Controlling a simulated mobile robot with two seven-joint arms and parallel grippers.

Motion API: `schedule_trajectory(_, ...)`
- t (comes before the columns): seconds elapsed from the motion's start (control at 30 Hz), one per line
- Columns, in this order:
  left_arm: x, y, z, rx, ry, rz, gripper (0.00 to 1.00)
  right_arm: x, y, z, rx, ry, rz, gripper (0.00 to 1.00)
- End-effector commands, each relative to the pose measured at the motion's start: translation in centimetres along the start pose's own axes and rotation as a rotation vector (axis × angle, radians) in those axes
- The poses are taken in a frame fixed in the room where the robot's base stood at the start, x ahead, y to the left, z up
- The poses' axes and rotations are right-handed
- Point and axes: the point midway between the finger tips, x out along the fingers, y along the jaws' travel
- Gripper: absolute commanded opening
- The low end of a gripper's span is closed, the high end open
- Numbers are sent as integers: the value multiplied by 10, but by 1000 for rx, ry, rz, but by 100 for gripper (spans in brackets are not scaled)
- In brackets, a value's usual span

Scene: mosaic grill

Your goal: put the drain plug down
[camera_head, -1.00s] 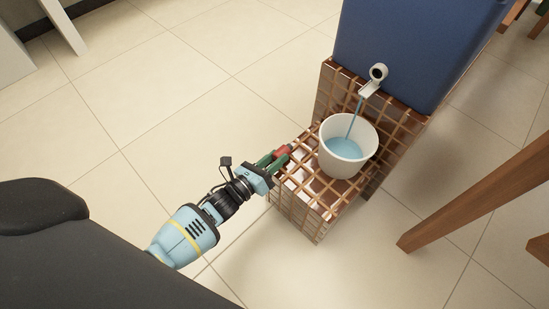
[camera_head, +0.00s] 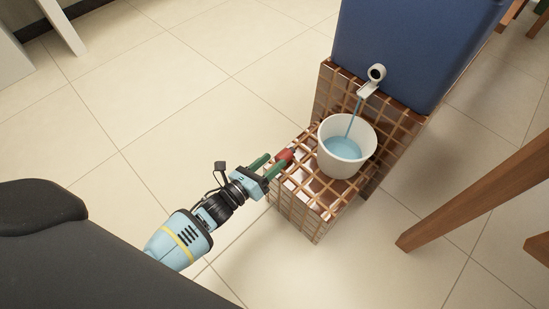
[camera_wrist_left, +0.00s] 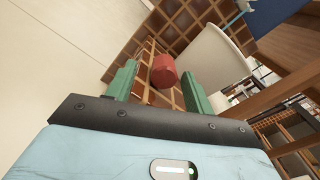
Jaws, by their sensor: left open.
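The drain plug (camera_head: 285,155) is a small red cylinder on the left edge of the brown tiled step (camera_head: 318,206). In the left wrist view the red plug (camera_wrist_left: 164,71) stands between and just beyond my green fingertips, with a gap on each side. My left gripper (camera_head: 270,166) is open at the step's edge, its two green fingers apart. It also shows in the left wrist view (camera_wrist_left: 157,88). My right gripper is not in view.
A white bucket (camera_head: 337,165) with blue water stands on the step, right of the plug. A white spout (camera_head: 369,88) on the blue tank (camera_head: 415,50) pours water into it. Wooden legs (camera_head: 480,195) stand at the right.

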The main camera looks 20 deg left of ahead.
Motion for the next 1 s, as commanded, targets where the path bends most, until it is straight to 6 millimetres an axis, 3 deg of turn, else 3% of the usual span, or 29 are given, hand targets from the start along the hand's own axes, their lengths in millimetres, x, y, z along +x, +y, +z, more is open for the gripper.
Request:
schedule_trajectory(0.2, -49, -2, 2, 1, 1, -1, 52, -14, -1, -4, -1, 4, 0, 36)
schedule_trajectory(0.5, -94, -2, 2, 1, -3, -3, 52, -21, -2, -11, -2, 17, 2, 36)
schedule_trajectory(1.0, -103, -1, 3, 2, -7, -6, 52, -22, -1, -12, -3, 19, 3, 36)
